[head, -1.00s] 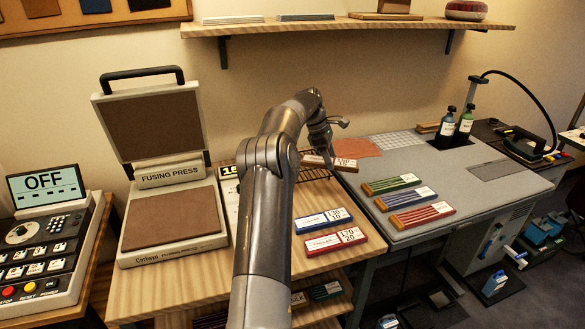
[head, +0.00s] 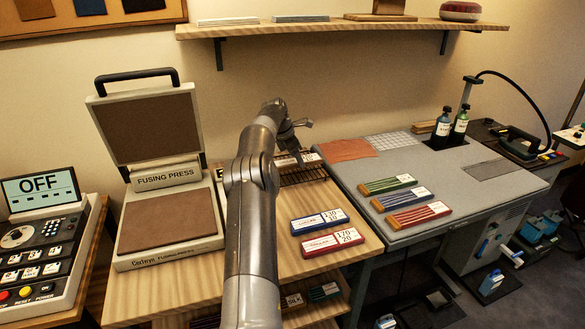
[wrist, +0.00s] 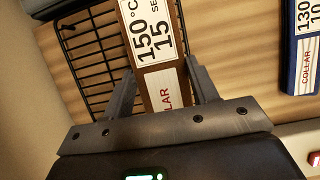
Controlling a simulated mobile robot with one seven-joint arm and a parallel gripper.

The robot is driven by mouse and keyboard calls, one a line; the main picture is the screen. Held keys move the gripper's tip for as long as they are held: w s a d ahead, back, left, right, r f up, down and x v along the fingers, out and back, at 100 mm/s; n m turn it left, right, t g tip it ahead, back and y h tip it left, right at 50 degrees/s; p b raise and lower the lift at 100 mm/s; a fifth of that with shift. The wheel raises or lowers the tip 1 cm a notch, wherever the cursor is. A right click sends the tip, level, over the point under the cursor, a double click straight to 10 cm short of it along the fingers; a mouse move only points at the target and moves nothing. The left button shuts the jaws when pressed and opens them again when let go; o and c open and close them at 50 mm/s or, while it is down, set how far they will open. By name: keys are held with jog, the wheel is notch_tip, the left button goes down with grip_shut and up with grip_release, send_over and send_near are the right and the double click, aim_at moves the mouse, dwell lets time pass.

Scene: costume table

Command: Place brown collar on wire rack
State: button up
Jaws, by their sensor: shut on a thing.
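The brown collar (wrist: 162,88) is a brown bar with a white label reading 150 °C, 15 sec. My gripper (wrist: 158,76) is shut on it, one finger on each long side. The wire rack (wrist: 84,48) is a black grid on the wooden table. In the wrist view the collar overlaps the rack's right part and hides it. In the head view my gripper (head: 292,148) and collar (head: 313,157) are at the rack's (head: 303,177) back side. I cannot tell whether the collar touches the wires.
Blue (head: 319,221) and red (head: 331,243) labelled collars lie in front of the rack. The fusing press (head: 165,220) stands to the left. The grey table (head: 465,205) on the right holds green, blue and red bars. A wall shelf (head: 340,28) hangs above.

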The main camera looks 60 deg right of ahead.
aim_at(293, 175)
jog(key=shift+w+d+f, duration=0.1)
jog(key=shift+w+f, duration=0.5)
jog(key=shift+w, duration=0.3)
jog(key=shift+f, duration=1.9)
jog(key=shift+f, duration=0.15)
jog(key=o, duration=1)
jog(key=shift+o, duration=0.2)
jog(key=v, duration=1.2)
jog(key=shift+r, duration=0.2)
